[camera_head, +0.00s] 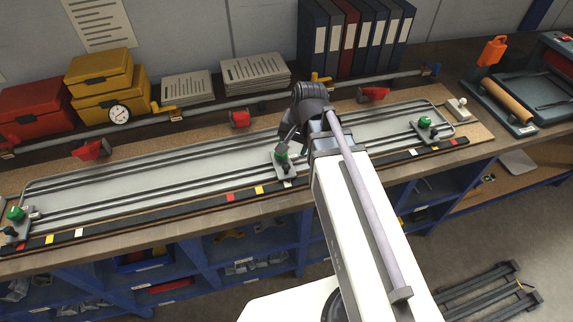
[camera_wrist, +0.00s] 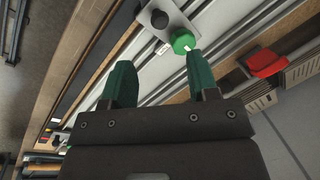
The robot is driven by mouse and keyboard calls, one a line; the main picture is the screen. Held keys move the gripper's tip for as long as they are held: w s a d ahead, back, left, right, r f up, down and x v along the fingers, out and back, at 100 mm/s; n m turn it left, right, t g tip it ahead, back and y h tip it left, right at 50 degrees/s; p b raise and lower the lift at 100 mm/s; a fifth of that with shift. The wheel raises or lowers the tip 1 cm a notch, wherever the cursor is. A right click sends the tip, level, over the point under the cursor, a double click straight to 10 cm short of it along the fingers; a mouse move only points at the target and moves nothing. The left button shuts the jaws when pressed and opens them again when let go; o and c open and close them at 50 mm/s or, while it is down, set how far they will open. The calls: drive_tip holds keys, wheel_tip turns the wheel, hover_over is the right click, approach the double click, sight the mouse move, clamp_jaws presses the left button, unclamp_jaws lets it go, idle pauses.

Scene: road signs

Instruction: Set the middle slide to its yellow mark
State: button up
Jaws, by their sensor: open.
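The middle slide (camera_head: 285,168) is a grey plate with a green knob (camera_head: 281,153) on the rails. Its front edge lies by the white mark (camera_head: 288,183) on the black strip. The yellow mark (camera_head: 259,190) is just left of that, with a red mark (camera_head: 230,197) farther left. My gripper (camera_head: 287,138) is at the middle slide, close to its knob; exact contact is hidden. In the wrist view my gripper (camera_wrist: 160,72) is open and empty, and the green knob (camera_wrist: 183,41) shows just past the tip of the right finger.
Other slides with green knobs stand at the left end (camera_head: 15,214) and right end (camera_head: 424,122) of the rails. Red clamps (camera_head: 91,150) and a rear bar (camera_head: 210,107) lie behind. Boxes (camera_head: 100,75) and binders (camera_head: 350,38) stand at the back.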

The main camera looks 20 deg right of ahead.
sight(287, 165)
drive_tip(key=f+b, duration=0.3)
drive_tip(key=a+f+b, duration=0.1)
drive_tip(key=f+b, duration=0.2)
drive_tip(key=f, duration=0.1)
drive_tip(key=w+f+b, duration=0.1)
drive_tip(key=f+b, duration=0.2)
drive_tip(key=b, duration=0.1)
drive_tip(key=shift+w+a+f, duration=0.1)
drive_tip(key=shift+a+f, duration=0.2)
drive_tip(key=shift+f, duration=0.05)
drive_tip(key=shift+r, duration=0.1)
drive_tip(key=shift+c, duration=0.2)
clamp_jaws()
